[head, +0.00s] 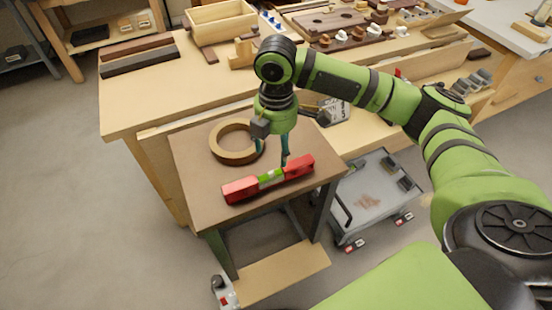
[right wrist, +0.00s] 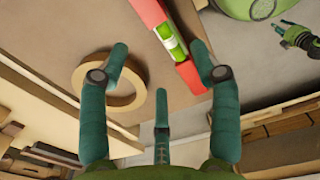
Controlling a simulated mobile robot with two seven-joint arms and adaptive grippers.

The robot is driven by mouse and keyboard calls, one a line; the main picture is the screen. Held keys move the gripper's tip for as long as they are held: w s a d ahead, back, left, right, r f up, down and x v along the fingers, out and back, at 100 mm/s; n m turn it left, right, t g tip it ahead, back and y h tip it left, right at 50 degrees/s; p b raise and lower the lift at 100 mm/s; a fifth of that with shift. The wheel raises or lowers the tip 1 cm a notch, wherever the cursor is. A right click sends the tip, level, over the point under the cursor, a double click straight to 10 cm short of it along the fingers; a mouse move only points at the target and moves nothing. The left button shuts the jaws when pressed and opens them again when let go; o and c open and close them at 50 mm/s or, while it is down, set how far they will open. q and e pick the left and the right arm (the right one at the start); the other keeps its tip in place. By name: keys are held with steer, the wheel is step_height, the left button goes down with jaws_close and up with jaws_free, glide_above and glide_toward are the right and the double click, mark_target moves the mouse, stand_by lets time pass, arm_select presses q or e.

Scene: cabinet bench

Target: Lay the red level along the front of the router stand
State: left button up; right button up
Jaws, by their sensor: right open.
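The red level (head: 240,187), with a green middle section, lies on the brown top of the small router stand (head: 192,153). It runs roughly parallel to the stand's front edge, set back from it. In the right wrist view the level (right wrist: 187,72) shows at the upper middle, beyond the fingers. My right gripper (head: 271,155) hangs over the stand, fingers down, just behind the level. Its teal fingers (right wrist: 160,65) are spread and empty. What seems to be my left gripper (right wrist: 298,36) shows small at the right wrist view's upper right; its opening is unclear.
A tan ring (head: 222,152) lies on the stand behind the level, close to my right gripper. A wooden workbench (head: 140,100) with trays and blocks stands behind. A grey cart (head: 370,205) is to the right. A board (head: 285,275) sits low at the stand's front.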

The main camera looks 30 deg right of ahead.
step_height(320, 180, up, 2)
steer(key=shift+r, duration=0.15)
stand_by(1.6)
